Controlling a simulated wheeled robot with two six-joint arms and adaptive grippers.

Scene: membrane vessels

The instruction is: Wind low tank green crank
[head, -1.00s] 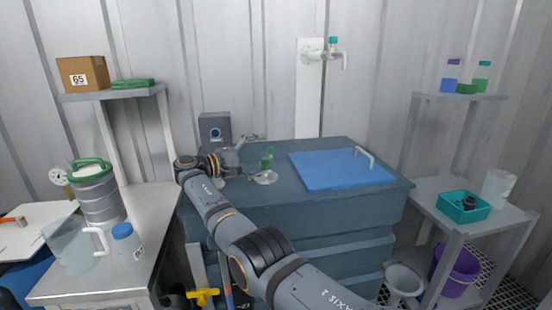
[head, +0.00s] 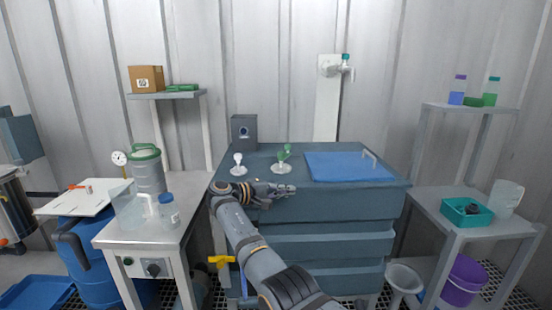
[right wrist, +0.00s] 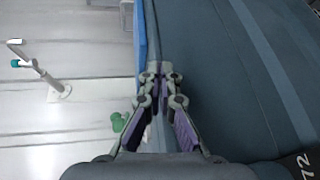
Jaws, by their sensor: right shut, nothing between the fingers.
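The green crank (head: 282,160) stands on a pale round base on top of the dark blue-grey tank (head: 322,202). A small green knob sticks up at its right. It also shows in the right wrist view (right wrist: 122,122), left of the fingers and partly cut off by my gripper body. My right gripper (head: 291,190) is shut and empty at the tank's front upper edge, nearer to me than the green crank and apart from it. Its fingertips meet in the right wrist view (right wrist: 160,72). My left gripper is not in view.
A similar white crank (head: 238,164) stands left of the green one. A blue lid (head: 345,167) with a handle covers the right of the tank top. A grey box (head: 243,132) stands behind. The left bench (head: 180,225) holds a clear jug (head: 130,210) and a bottle.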

